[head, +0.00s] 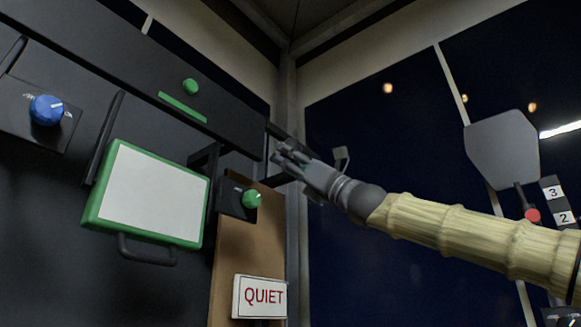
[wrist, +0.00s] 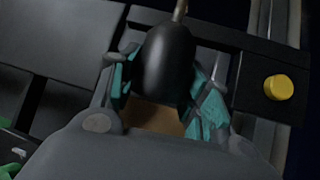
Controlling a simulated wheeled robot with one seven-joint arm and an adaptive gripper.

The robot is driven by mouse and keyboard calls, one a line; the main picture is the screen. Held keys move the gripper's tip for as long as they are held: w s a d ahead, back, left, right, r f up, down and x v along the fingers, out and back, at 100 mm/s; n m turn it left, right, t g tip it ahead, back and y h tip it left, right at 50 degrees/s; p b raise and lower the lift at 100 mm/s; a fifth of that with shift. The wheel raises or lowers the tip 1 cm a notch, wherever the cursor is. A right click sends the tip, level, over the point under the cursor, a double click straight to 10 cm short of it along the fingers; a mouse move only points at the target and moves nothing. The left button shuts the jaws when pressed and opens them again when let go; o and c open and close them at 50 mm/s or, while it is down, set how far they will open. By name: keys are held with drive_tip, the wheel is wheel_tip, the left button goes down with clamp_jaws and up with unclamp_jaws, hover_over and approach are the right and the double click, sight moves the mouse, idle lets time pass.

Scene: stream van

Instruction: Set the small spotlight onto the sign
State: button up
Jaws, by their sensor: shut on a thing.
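The sign, a white plate with red letters reading QUIET (head: 260,297), stands low in the middle of the head view, in front of a brown board. My gripper (head: 283,154) is above it and slightly right, near the end of the dark overhead bar. In the wrist view my gripper (wrist: 163,92) has its teal pads on either side of a black rounded head (wrist: 167,60) on a thin stalk, which looks like the small spotlight. It is shut on this head. In the head view the spotlight is hard to make out. I cannot tell whether its light falls on the sign.
A green-framed white panel (head: 150,195) with a handle hangs left of the sign. A green knob (head: 251,199) on a black box is below my gripper; a blue knob (head: 46,110) is far left. A yellow button (wrist: 279,87) sits right of my gripper in the wrist view.

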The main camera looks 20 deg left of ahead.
drive_tip(key=shift+r, duration=0.1)
idle(0.3)
drive_tip(key=o, duration=1)
drive_tip(key=shift+d, duration=0.1)
drive_tip(key=shift+d+f, duration=0.45)
drive_tip(key=shift+f, duration=0.15)
drive_tip(key=v, duration=1)
drive_tip(key=shift+d, duration=0.3)
